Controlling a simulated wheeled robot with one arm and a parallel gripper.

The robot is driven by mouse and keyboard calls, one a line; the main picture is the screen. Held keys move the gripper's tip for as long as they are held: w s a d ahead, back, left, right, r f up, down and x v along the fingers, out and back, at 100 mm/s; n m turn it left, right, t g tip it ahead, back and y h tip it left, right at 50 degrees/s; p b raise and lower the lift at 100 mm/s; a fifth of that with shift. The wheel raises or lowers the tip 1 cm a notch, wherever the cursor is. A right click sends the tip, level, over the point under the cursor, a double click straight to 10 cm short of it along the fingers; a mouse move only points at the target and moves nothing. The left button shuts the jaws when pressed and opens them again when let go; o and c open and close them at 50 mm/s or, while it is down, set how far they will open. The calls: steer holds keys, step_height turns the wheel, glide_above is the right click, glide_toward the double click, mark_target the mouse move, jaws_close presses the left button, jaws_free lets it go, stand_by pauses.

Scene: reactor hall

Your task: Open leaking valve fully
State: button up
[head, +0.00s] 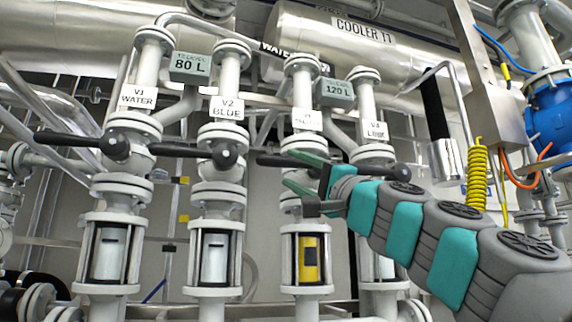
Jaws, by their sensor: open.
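Several white valves stand in a row. V1 WATER (136,97), V2 BLUE (227,108), a third label (307,120) with its text partly unreadable, and V4 (375,130) mark them. V1's black lever (70,140), V2's black lever (180,151) and the third valve's black lever (278,160) lie about level, pointing left. No leak is clearly visible.
Sight glasses sit below the valves; the third one (308,260) shows yellow, the V1 one (109,252) and V2 one (214,258) whitish. Grey boxes read 80 L (190,67) and 120 L (338,92). A yellow coiled hose (477,175) hangs right. Pipes crowd the background.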

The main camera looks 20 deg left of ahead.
mark_target(281, 162)
steer(key=p+x, duration=0.2)
steer(key=x, duration=0.3)
steer(key=shift+a+r, duration=0.1)
steer(key=shift+r, duration=0.15)
steer(key=shift+w+a+r+p, duration=0.15)
steer(key=shift+w+a+p, duration=0.2)
steer(key=shift+a+p, duration=0.15)
jaws_close()
stand_by(0.9)
